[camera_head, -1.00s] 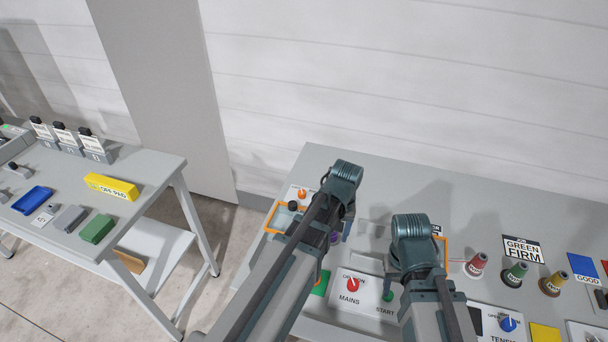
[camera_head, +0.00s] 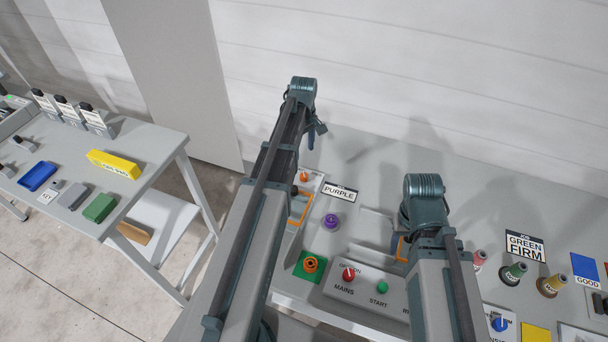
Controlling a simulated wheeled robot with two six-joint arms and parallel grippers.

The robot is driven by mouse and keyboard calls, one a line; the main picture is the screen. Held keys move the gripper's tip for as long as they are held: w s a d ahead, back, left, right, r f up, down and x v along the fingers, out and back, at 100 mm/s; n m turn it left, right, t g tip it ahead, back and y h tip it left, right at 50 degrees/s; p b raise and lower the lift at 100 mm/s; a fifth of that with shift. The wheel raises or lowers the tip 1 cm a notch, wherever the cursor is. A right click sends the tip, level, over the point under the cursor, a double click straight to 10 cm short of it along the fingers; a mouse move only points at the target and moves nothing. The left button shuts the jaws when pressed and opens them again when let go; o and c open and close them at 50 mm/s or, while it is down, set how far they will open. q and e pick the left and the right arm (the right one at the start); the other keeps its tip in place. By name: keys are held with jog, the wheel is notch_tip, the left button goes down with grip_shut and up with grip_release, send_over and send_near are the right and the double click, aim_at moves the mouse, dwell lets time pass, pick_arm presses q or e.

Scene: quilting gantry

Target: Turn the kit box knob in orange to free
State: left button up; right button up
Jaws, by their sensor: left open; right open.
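The kit box (camera_head: 313,184) is a pale box at the table's left end, with an orange-edged part beside it. A small orange knob (camera_head: 304,176) sits on its top; its pointer is too small to read. My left arm covers the box's left side. My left gripper (camera_head: 314,133) shows only in part, past the far end of that arm, above and beyond the knob and apart from it; it is open and holds nothing that I can see. My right gripper is hidden behind my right arm, well to the right of the box.
A purple knob (camera_head: 331,222), an orange spool on a green pad (camera_head: 302,273) and the MAINS panel (camera_head: 366,293) are close by. A PURPLE card (camera_head: 340,193) stands behind. Several spools (camera_head: 514,273) are at right. A second table (camera_head: 135,140) stands left, across a floor gap.

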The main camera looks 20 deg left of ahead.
aim_at(304, 175)
pick_arm(q)
notch_tip(304, 175, down, 12)
jog(key=b, duration=1.1)
jog(key=shift+f+b, duration=0.25)
jog(key=shift+b, duration=0.15)
pick_arm(e)
notch_tip(304, 175, down, 12)
jog(key=shift+f, duration=0.25)
pick_arm(q)
grip_shut()
